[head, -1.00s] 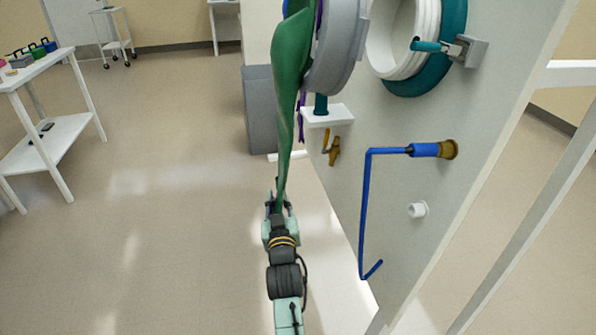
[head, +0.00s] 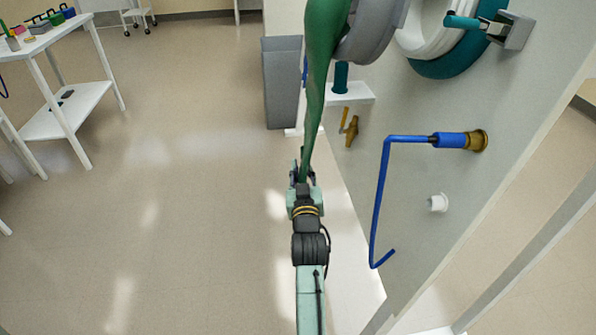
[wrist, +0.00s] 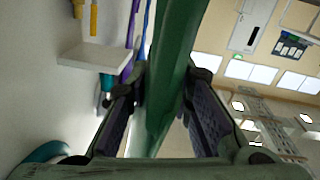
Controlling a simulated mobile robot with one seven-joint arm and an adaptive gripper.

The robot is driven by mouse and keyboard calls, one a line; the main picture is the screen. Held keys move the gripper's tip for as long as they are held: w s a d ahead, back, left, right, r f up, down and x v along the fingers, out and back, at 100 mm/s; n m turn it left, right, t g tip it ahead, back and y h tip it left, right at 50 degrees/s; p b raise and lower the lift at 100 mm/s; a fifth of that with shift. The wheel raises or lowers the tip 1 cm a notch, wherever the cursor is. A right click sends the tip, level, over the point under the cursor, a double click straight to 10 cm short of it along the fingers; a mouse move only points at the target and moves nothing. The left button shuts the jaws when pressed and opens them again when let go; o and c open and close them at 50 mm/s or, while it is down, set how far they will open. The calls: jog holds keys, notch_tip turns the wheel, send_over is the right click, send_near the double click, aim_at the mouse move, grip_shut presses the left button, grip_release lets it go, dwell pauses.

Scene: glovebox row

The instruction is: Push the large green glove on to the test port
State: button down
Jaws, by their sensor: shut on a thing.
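The large green glove (head: 318,85) hangs in a long stretched strip from the top edge of the head view down to my gripper (head: 302,172). Its upper end is out of view. It passes in front of a grey round port (head: 372,35) on the pale panel; whether it touches the port there I cannot tell. In the wrist view the glove (wrist: 170,75) runs between the two fingers of my gripper (wrist: 165,115), which are shut on it.
A blue bent rod (head: 383,190) sticks out of a brass fitting on the panel (head: 480,200). A white shelf (head: 350,93), a brass valve (head: 351,130) and a white-and-teal ring port (head: 440,62) are close by. A grey bin (head: 282,85) stands behind.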

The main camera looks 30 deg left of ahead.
jog(key=shift+w+d+f+b, duration=0.15)
jog(key=shift+w+d+b, duration=0.6)
jog(key=shift+d, duration=0.45)
jog(key=shift+w+d+f+b, duration=0.1)
jog(key=shift+w+d+b, duration=0.45)
jog(key=shift+w+d, duration=0.5)
jog(key=shift+s+d, duration=0.15)
jog(key=w+d+f+b, duration=0.1)
jog(key=w+d+b, duration=0.3)
jog(key=d+b, duration=0.1)
jog(key=shift+w+d, duration=0.15)
jog(key=shift+d, duration=0.45)
dwell(2.8)
jog(key=shift+w+d+r+b, duration=0.1)
jog(key=shift+w+d+b, duration=0.2)
jog(key=shift+d, duration=0.15)
dwell(0.7)
jog(key=c, duration=1.7)
grip_release()
jog(key=o, duration=0.4)
jog(key=shift+c, duration=0.2)
